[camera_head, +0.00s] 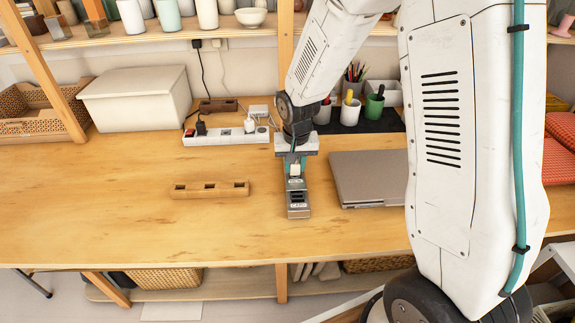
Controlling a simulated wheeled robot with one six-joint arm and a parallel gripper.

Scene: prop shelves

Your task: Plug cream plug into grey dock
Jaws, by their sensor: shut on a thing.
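My gripper (296,160) points down over the middle of the wooden table, in front of the power strip. It is shut on the small cream plug (295,170), which shows as a pale block between the fingers. The grey dock (298,211) is a narrow metallic block with dark slots on its top, lying lengthwise toward the front edge. The plug is at the far end of the dock as seen here. I cannot tell whether it touches the dock or is above it.
A wooden block with several sockets (210,189) lies left of the dock. A closed grey laptop (369,179) lies close on the right. Behind stand a white power strip (226,136) with plugs and cords, and pen cups (373,106). The table's front left (110,230) is clear.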

